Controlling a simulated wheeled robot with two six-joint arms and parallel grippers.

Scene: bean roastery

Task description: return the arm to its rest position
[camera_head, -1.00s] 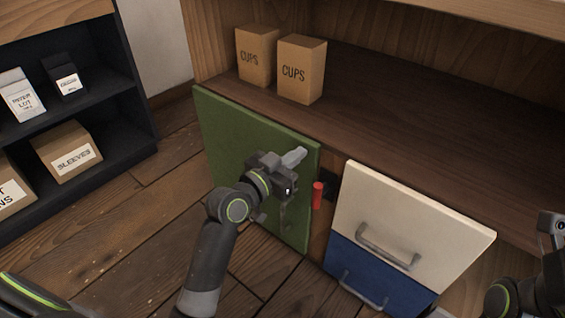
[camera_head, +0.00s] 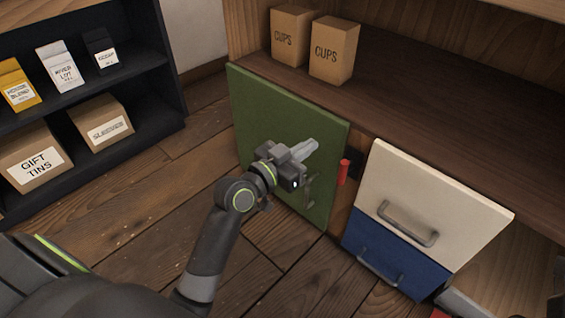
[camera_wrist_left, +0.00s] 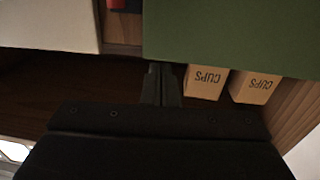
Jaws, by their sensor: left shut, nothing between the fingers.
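My left gripper (camera_head: 304,150) is shut and empty in the head view, in front of the green cabinet door (camera_head: 262,112). The door's handle is partly hidden behind the gripper. In the left wrist view the closed fingers (camera_wrist_left: 161,84) point toward the lower edge of the green panel (camera_wrist_left: 230,35) in the picture; whether they touch it I cannot tell. Part of my right arm (camera_head: 557,285) shows at the right edge of the head view; its gripper cannot be made out clearly.
Two CUPS boxes (camera_head: 333,50) stand on the wooden counter (camera_head: 430,110). A cream drawer (camera_head: 440,195) and a blue drawer (camera_head: 395,260) with handles are right of the door, a red handle (camera_head: 343,172) between. A black shelf (camera_head: 150,100) with bags and boxes stands left. Wooden floor lies open between.

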